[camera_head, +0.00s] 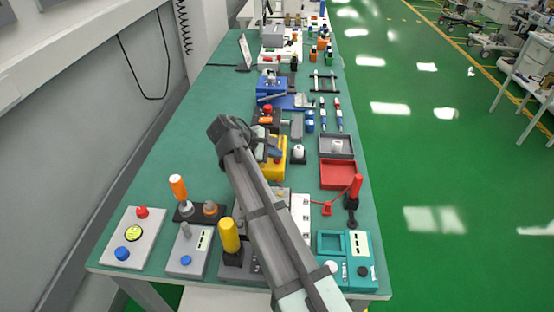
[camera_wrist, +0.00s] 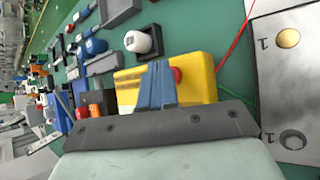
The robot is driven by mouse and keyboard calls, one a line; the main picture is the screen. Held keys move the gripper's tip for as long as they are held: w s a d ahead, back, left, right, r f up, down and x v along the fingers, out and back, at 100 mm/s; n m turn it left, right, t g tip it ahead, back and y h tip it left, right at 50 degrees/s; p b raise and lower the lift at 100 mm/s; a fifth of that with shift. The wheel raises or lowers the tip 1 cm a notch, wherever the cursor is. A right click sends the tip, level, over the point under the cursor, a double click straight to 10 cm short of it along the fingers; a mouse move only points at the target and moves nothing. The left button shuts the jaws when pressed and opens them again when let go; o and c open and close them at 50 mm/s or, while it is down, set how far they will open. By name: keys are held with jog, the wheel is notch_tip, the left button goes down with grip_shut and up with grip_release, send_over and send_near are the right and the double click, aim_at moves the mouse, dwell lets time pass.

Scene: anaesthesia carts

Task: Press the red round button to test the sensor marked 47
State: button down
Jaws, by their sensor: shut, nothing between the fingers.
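A yellow box (camera_wrist: 205,90) with a red round button (camera_wrist: 178,76) shows in the wrist view. My gripper (camera_wrist: 157,68) is shut and empty, its blue-grey fingers in front of the box, just left of the red button. I cannot tell whether the fingers touch the box. In the head view the yellow box (camera_head: 281,165) is partly hidden behind my arm. Another red round button (camera_head: 142,212) sits on a grey box (camera_head: 150,242) at the front left, with yellow and blue buttons. No mark 47 is readable in either view.
A metal plate (camera_wrist: 285,80) marked 1 lies right of the yellow box, with a red wire beside it. A white-topped black piece (camera_wrist: 140,42) stands behind the box. Grey (camera_head: 350,146) and red trays (camera_head: 324,174) lie at right. The green table's left middle (camera_head: 165,140) is clear.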

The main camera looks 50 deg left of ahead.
aim_at(275, 161)
jog(key=shift+f, duration=0.2)
dwell(0.5)
jog(key=shift+r, duration=0.8)
jog(key=shift+r, duration=2.5)
